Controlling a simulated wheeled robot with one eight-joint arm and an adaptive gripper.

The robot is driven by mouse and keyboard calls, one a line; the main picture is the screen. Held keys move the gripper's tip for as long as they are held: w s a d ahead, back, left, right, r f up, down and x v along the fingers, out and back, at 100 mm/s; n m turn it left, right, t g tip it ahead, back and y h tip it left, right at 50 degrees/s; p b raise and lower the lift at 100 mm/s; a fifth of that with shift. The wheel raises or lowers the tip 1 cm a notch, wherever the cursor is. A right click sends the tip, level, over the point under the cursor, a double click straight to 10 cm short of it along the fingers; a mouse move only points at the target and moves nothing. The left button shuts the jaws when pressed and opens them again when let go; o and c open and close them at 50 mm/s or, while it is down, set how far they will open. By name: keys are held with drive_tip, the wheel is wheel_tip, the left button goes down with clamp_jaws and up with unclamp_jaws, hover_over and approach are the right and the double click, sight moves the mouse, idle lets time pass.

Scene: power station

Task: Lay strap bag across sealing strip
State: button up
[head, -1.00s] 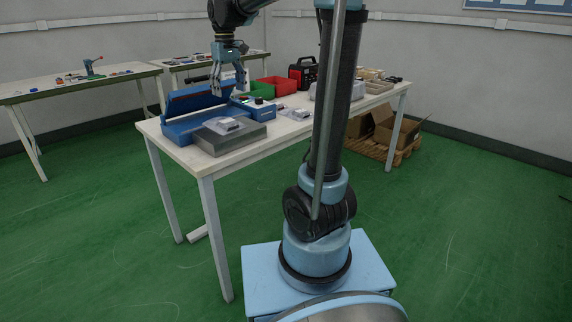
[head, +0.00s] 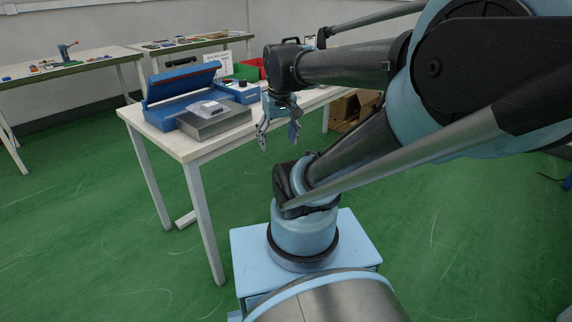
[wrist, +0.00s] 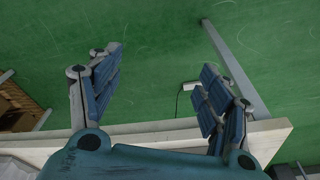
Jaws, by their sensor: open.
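The blue sealer (head: 160,113) stands on the white table with its long lid (head: 182,82) raised. The sealing strip cannot be made out at this size. A small clear bag with pale contents (head: 206,107), seemingly the strap bag, lies on the grey metal plate (head: 217,123) at the front of the sealer. My gripper (head: 278,140) is open and empty, pointing down beyond the table's front edge, right of the bag and apart from it.
The white table's edge (wrist: 180,128) runs beneath my gripper in the wrist view. Green and red bins (head: 245,71) and a small sign (head: 217,66) stand behind the sealer. Floor in front is clear.

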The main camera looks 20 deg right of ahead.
drive_tip(key=s+d+f+m, duration=0.1)
drive_tip(key=s+f, duration=0.4)
drive_tip(key=f, duration=0.1)
drive_tip(key=shift+d+f, duration=0.25)
drive_tip(key=shift+f, duration=0.1)
